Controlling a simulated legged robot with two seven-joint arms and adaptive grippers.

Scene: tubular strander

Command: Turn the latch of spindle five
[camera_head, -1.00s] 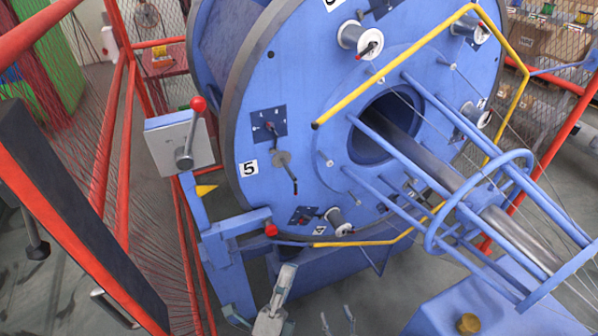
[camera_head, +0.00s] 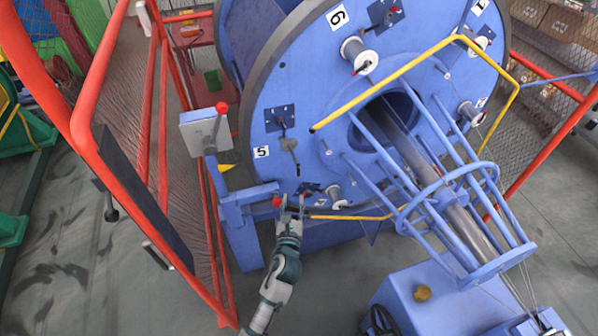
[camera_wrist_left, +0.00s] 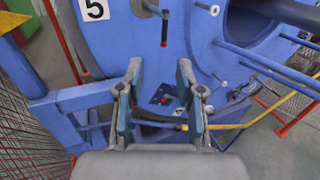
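Spindle five is marked by a white 5 label (camera_head: 261,152) on the big blue disc (camera_head: 330,110). Above and right of the label is a dark blue plate (camera_head: 281,118) with a small red-tipped part. Just below it is a grey latch piece with a dark handle (camera_head: 290,146); its lower end also shows at the top of the left wrist view (camera_wrist_left: 164,28). My left gripper (camera_head: 292,204) is open and empty, below the latch near the disc's lower edge, fingers pointing up. Its two fingers (camera_wrist_left: 160,92) stand apart in the left wrist view. My right gripper is not seen.
A blue bracket with a red knob (camera_head: 277,201) is close left of my gripper. A yellow bar (camera_head: 350,217) runs to its right. A grey box with a red-balled lever (camera_head: 204,132) and a red mesh gate (camera_head: 150,150) stand left. Blue tubes (camera_head: 420,180) project from the disc.

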